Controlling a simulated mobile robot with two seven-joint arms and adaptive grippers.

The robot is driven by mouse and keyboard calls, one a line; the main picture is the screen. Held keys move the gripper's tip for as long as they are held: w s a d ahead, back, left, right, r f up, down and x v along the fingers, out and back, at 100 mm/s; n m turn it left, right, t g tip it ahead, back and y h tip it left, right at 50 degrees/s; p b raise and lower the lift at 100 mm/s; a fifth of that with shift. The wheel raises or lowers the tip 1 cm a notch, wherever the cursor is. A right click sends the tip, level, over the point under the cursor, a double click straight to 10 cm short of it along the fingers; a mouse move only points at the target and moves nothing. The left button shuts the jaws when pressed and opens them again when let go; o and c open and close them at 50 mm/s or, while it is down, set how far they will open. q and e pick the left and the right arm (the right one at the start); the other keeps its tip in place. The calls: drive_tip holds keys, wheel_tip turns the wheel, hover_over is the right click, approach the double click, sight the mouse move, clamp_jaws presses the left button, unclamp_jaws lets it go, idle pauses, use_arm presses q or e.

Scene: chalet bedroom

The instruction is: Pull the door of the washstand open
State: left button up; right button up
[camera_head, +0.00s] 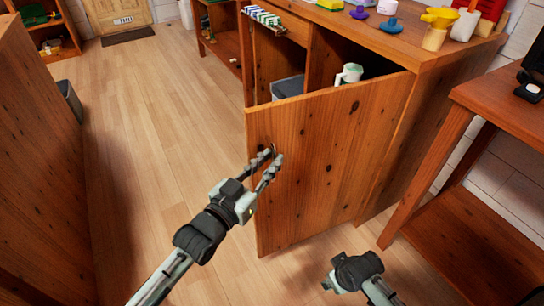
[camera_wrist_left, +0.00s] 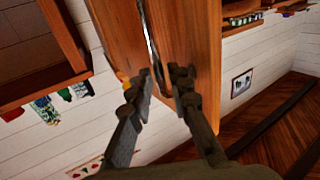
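The washstand (camera_head: 455,65) is a wooden cabinet on the right in the head view. Its door (camera_head: 325,160) stands ajar, swung out from the front, with the inside showing above its top edge. My left gripper (camera_head: 268,163) is at the handle (camera_head: 273,148) near the door's left edge. Its fingers are close together around the handle, which they mostly hide. In the left wrist view, the left gripper (camera_wrist_left: 160,80) has its fingertips drawn in against wooden panels. My right gripper (camera_head: 355,270) is low, in front of the door, its fingers not clearly visible.
A grey bin (camera_head: 288,88) and a light green-and-white mug (camera_head: 349,74) are inside the washstand. Bottles and small items stand on top. A wooden table (camera_head: 470,230) is close on the right, a wooden panel (camera_head: 35,180) on the left. Floor between is clear.

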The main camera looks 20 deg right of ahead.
use_arm(q)
drive_tip(key=v, duration=0.5)
drive_tip(key=shift+s+a, duration=0.15)
drive_tip(key=shift+a, duration=0.15)
